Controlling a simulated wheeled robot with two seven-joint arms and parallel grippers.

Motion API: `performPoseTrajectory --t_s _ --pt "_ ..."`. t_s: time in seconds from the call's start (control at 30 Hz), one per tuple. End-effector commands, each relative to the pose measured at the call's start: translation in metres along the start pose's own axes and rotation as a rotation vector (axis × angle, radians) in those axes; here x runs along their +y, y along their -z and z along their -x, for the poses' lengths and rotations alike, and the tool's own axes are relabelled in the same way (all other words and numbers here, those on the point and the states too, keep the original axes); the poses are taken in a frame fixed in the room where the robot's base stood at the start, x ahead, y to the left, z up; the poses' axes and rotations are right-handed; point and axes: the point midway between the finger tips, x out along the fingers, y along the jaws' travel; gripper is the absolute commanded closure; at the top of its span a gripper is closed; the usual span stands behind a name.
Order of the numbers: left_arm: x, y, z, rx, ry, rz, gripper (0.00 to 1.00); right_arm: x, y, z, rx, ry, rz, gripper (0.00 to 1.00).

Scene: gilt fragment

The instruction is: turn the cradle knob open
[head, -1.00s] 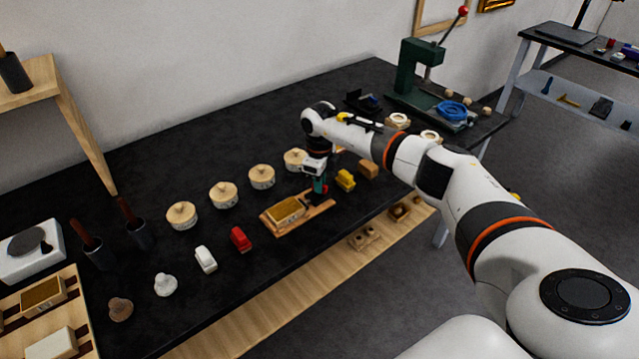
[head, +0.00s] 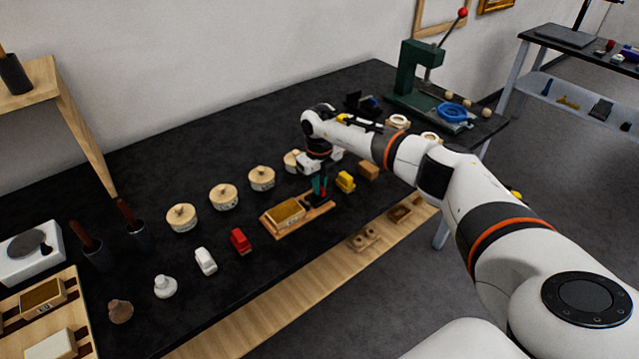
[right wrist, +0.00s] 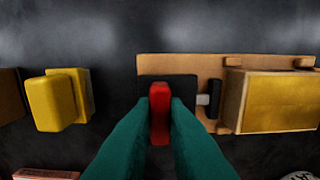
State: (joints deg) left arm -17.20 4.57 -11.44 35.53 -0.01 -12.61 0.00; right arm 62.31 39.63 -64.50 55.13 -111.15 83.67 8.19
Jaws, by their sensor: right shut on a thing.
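The cradle (head: 283,233) is a wooden board lying near the table's front edge, with a gold-topped block (head: 287,211) on it. In the right wrist view, the cradle (right wrist: 188,63) has a black clamp body (right wrist: 180,82) at one end, with a short pale rod and a black pad (right wrist: 215,98) beside the block (right wrist: 280,102). The knob (right wrist: 159,112) is a red upright bar at the clamp. My right gripper (head: 320,188) points down over that end. Its teal fingers are shut on the knob, one on each side. My left gripper is out of view.
A yellow toy (head: 345,181) and a brown block (head: 368,169) stand right of the cradle. A red toy car (head: 240,240) is at its left. Lidded round wooden boxes (head: 262,177) line up behind. A green press (head: 412,75) stands at the far right.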

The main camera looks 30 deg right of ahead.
Motion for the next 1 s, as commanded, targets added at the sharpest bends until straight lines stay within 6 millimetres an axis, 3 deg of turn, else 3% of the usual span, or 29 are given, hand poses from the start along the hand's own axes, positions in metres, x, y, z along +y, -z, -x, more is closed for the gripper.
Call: performPoseTrajectory --t_s 0.33,0.37,0.47,0.8,1.0 --pt "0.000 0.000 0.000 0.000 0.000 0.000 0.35 0.001 0.001 0.002 0.004 -0.001 -0.006 1.00" --pt "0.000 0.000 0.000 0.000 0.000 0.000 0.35 0.001 0.001 0.002 0.004 -0.001 -0.006 0.82" --pt "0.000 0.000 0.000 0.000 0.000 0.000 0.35 0.001 0.001 0.001 0.003 0.000 -0.005 0.66" --pt "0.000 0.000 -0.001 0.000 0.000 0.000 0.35 0.000 0.001 0.003 0.003 0.000 -0.003 0.65" --pt "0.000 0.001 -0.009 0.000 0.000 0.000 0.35 0.001 0.001 0.030 0.007 -0.001 -0.003 0.65"
